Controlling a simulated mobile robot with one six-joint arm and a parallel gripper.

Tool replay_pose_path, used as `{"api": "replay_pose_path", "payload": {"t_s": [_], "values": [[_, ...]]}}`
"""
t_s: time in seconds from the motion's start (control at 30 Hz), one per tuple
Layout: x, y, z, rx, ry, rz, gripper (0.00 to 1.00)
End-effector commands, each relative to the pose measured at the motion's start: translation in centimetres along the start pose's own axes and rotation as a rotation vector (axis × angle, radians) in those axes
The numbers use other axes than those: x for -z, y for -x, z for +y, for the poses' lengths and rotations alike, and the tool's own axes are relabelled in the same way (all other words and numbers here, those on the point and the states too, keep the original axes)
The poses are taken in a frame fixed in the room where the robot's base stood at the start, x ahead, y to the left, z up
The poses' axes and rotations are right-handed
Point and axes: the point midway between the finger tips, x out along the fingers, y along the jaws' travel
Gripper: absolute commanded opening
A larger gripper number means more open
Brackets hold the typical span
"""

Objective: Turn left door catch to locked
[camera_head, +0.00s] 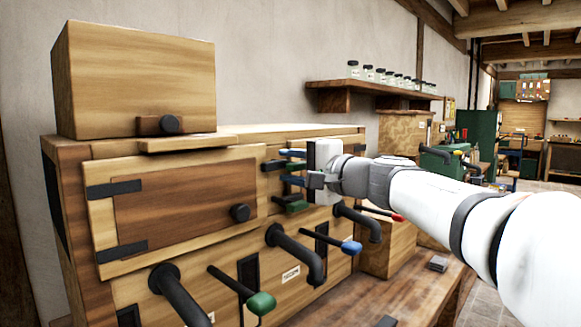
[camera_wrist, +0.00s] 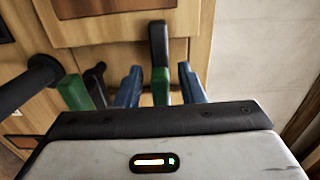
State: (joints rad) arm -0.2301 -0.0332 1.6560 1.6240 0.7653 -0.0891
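The wooden left door (camera_head: 185,205) is shut flat in the cabinet front, with black hinges on its left and a round black knob. A catch with a green handle and black bar (camera_wrist: 158,42) sits beyond the door's right edge; its green part also shows in the head view (camera_head: 297,168). My gripper (camera_head: 293,168) is at this catch, its two blue fingers above and below the handle. In the wrist view my gripper (camera_wrist: 160,85) has the green handle between its fingers, with narrow gaps on both sides. A second green handle (camera_head: 291,205) is just below.
Black bent pipes (camera_head: 295,252), a green-tipped lever (camera_head: 260,302), a blue-tipped lever (camera_head: 350,247) and a red-tipped lever (camera_head: 397,217) jut from the front below my gripper. A wooden box (camera_head: 130,80) stands on top. A shelf with several jars (camera_head: 368,73) is behind.

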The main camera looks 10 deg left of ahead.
Motion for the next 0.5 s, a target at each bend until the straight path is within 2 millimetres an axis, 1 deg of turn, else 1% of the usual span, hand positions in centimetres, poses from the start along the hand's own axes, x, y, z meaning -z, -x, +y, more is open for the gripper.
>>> {"api": "replay_pose_path", "payload": {"t_s": [0.3, 0.4, 0.5], "values": [[0.0, 5.2, -0.1, 0.001, 0.002, 0.004, 0.35], [0.1, 6.5, 0.0, 0.0, 0.002, 0.003, 0.35], [0.1, 7.2, 0.0, 0.0, 0.001, 0.003, 0.35]]}}
